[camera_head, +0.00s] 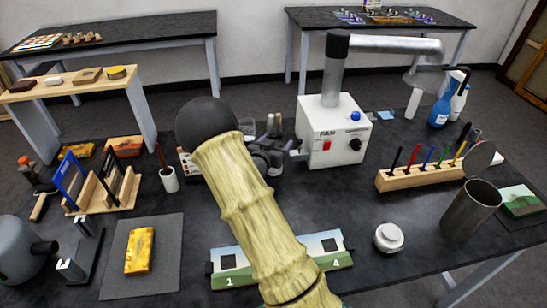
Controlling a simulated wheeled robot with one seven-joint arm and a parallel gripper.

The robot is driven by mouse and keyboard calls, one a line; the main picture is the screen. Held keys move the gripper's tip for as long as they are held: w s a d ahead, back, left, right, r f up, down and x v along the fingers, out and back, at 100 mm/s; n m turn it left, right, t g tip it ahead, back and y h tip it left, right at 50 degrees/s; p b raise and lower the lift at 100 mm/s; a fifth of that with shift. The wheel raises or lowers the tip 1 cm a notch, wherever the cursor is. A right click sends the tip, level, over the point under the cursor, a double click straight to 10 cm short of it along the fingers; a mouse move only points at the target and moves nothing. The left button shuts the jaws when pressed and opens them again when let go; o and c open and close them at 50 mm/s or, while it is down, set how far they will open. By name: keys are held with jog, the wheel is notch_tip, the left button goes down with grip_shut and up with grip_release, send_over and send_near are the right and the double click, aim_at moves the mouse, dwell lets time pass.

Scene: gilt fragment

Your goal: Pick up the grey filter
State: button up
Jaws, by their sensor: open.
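I cannot tell for certain which thing is the grey filter. A round pale grey lidded piece (389,238) sits on the dark bench at the right, and a grey disc (478,161) leans behind a dark metal cylinder (470,210). My gripper (284,153) is at the bench's middle, just left of the white box (336,130) with the red switch and duct. It is open, and no object shows clearly between its fingers. My yellowish arm hides part of it and part of the bench.
A wooden rack (425,171) with coloured pens stands at the right, near blue spray bottles (440,110). A numbered picture strip (229,282) lies in front, partly under my arm. At the left are a grey mat (168,270) with a yellow block (139,251) and a wooden rack (103,190).

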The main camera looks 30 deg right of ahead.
jog(key=c, duration=1.1)
notch_tip(320, 180, up, 10)
jog(key=p, duration=0.6)
jog(key=shift+p, duration=0.35)
